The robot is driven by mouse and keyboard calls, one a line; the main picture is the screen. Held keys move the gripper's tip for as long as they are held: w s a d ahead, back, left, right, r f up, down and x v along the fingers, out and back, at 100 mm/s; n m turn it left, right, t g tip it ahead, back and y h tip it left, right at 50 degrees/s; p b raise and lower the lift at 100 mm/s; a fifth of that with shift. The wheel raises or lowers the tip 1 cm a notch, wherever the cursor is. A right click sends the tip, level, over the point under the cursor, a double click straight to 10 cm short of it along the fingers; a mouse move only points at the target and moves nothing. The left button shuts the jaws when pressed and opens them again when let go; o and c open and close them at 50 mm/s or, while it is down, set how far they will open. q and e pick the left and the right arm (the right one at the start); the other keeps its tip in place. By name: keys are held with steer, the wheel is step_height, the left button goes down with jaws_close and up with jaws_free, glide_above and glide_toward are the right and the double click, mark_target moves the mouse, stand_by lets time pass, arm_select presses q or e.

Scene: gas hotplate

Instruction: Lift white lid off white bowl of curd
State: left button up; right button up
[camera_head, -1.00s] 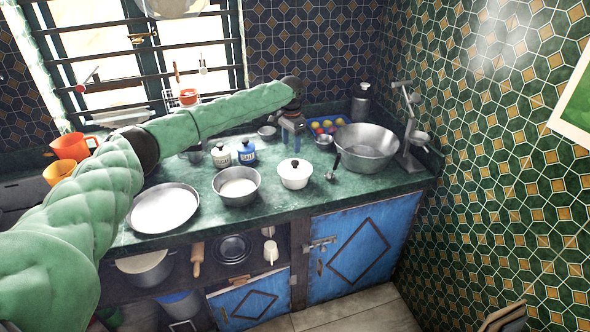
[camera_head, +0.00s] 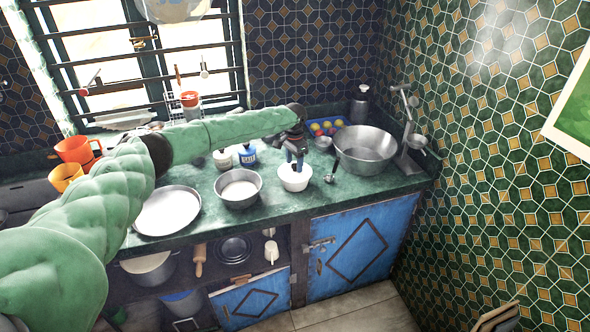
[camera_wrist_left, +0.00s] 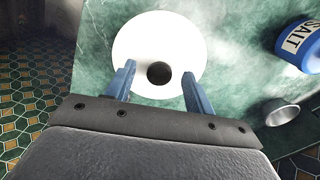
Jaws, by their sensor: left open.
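The white bowl (camera_head: 294,182) stands on the green counter, near its front edge. Its white lid (camera_wrist_left: 159,40) with a dark round knob (camera_wrist_left: 159,73) fills the middle of the left wrist view. My left gripper (camera_head: 295,158) is above the bowl, fingers pointing down, and it hides much of the lid in the head view. In the left wrist view its blue fingers (camera_wrist_left: 158,92) are open, one on each side of the knob, with a gap on both sides. The curd is hidden under the lid. My right gripper is not in view.
A steel bowl of white contents (camera_head: 238,203) stands left of the white bowl and a large steel basin (camera_head: 365,157) stands right. A ladle (camera_head: 334,170) lies between bowl and basin. The blue salt jar (camera_head: 247,154) stands behind. A flat pan (camera_head: 167,223) lies farther left.

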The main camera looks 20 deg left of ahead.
arm_select(q)
steer(key=shift+f, duration=0.25)
steer(key=c, duration=1)
steer(key=shift+c, duration=0.3)
steer(key=shift+r, duration=0.1)
